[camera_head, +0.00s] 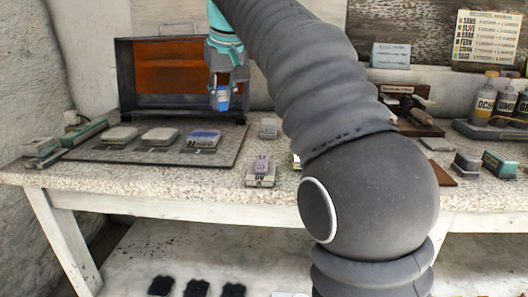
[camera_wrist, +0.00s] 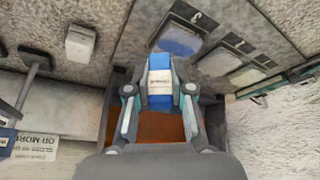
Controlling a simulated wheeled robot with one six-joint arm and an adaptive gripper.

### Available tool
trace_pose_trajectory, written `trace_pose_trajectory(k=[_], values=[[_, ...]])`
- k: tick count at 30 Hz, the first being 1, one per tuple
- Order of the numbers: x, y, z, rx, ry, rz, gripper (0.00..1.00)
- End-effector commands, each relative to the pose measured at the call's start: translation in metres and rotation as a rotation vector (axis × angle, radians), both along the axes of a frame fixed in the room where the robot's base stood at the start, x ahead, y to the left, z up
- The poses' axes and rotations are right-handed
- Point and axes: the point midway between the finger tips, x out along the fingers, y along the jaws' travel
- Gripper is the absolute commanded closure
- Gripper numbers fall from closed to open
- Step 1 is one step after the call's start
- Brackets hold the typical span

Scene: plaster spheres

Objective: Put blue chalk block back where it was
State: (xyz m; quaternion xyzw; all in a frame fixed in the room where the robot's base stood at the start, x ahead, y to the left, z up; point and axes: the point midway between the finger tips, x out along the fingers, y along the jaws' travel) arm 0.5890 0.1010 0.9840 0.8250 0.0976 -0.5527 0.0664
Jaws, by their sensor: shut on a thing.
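The blue chalk block (camera_head: 222,99) with a pale label hangs in my gripper (camera_head: 220,88) in the head view. It is above the back right of a dark grey board (camera_head: 225,155). In the wrist view the block (camera_wrist: 160,68) sits between the two fingers of my gripper (camera_wrist: 160,92), which is shut on it. The board carries a blue-topped pad (camera_head: 204,138) at its right, also seen in the wrist view (camera_wrist: 180,40) beside the number 3. Two grey pads (camera_head: 160,136) (camera_head: 120,134) lie to its left. The block is apart from the pads.
An open case with an orange panel (camera_head: 165,65) stands behind the board. A pale block (camera_head: 268,127) and a purple-topped block (camera_head: 261,170) stand right of the board. Green-grey bars (camera_head: 80,133) lie left. Bottles (camera_head: 484,100) stand far right. My arm hides the table's middle.

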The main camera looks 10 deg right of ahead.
Motion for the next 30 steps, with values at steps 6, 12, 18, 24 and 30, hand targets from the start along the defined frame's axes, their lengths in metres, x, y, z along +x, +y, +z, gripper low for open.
trace_pose_trajectory(k=[6,12,18,24,30], values=[[-0.013,-0.116,-0.003,0.000,-0.004,-0.297,1.00],[-0.035,-0.183,0.000,0.000,-0.005,-0.485,1.00],[-0.042,-0.200,-0.002,0.001,-0.003,-0.549,1.00],[-0.028,-0.170,-0.023,0.001,-0.001,-0.546,1.00],[-0.012,-0.134,-0.047,0.000,-0.002,-0.547,1.00]])
